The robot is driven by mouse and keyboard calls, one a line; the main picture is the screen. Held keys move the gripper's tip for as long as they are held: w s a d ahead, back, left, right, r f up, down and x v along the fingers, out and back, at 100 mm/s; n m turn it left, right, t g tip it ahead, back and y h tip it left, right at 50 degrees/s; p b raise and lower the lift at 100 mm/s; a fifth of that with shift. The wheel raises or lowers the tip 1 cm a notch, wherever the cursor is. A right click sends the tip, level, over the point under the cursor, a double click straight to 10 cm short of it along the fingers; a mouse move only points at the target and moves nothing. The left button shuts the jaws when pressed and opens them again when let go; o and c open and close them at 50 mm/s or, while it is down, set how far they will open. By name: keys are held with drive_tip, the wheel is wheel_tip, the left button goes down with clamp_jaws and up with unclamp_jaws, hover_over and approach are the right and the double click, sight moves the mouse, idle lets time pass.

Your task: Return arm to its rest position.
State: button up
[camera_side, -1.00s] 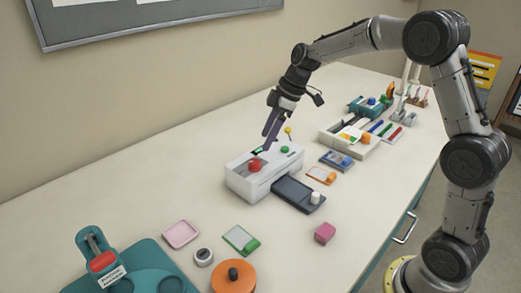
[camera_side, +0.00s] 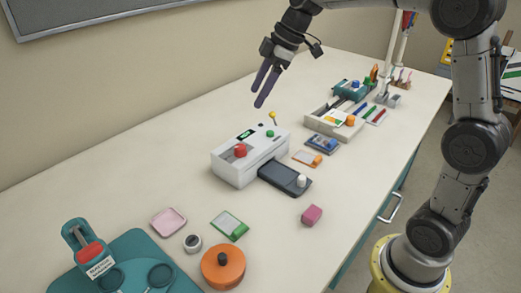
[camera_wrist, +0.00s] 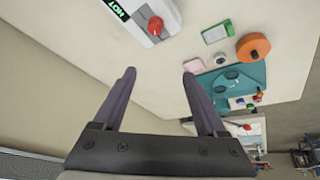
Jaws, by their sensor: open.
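My gripper (camera_side: 262,88) is open and empty. It hangs in the air above and behind the white laminator (camera_side: 238,168), apart from it. In the wrist view my gripper (camera_wrist: 158,75) shows two dark purple fingers spread wide with nothing between them. The laminator (camera_wrist: 137,28) is at the top of that view, with a red knob (camera_wrist: 155,25) and a display reading HOT. In the side view the dark tray (camera_side: 284,179) sticks out from the laminator's front, with a white knob (camera_side: 301,181) on it.
A yellow-topped pin (camera_side: 273,114) rises behind the laminator. An orange disc (camera_side: 223,264), pink tray (camera_side: 168,221), green-edged card (camera_side: 229,226), pink block (camera_side: 312,215) and teal mat (camera_side: 137,250) lie in front. Organizers (camera_side: 334,122) stand further back. The wall is behind the table.

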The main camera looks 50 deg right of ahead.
drive_tip(key=s+a+r+m+t+h, duration=0.1)
drive_tip(key=s+a+r, duration=0.1)
drive_tip(key=s, duration=0.7)
drive_tip(key=s+a+r+m+t, duration=0.1)
drive_tip(key=s+a+r, duration=0.1)
drive_tip(key=s, duration=0.7)
drive_tip(key=s+d+f+m+h, duration=0.2)
drive_tip(key=s+f+m, duration=0.6)
drive_tip(key=s, duration=0.2)
drive_tip(key=shift+s+f, duration=0.25)
drive_tip(key=shift+f, duration=0.15)
